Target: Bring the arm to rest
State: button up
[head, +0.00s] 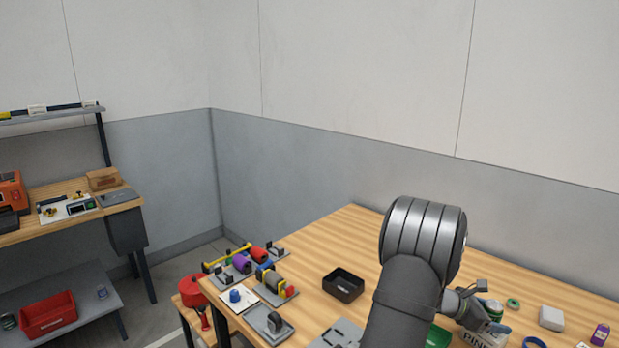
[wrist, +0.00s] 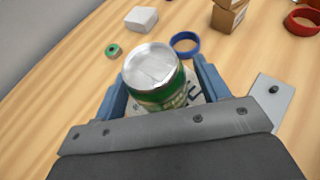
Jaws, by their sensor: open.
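My gripper (wrist: 165,82) is open over the wooden table, its two blue fingers apart to the left and right. A green can (wrist: 153,75) with a silver lid stands upright between the fingers in the wrist view. I cannot tell whether a finger touches it. A lettered white card (wrist: 196,99) shows partly behind the can. In the head view my gripper (head: 476,312) is low at the right of the table, beside the can (head: 495,308), which it partly hides. My arm reaches forward across the table there.
Around the can are a green tape ring (wrist: 113,51), a white box (wrist: 142,19), a blue ring (wrist: 186,42), a cardboard box (wrist: 229,14) and a red ring (wrist: 302,21). A black tray (head: 343,285) stands left of my arm. The far table surface is mostly bare.

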aim_at(493, 305)
jog(key=shift+x, duration=0.95)
jog(key=shift+a+r, duration=0.2)
jog(key=shift+r, duration=1.7)
jog(key=shift+f, duration=0.1)
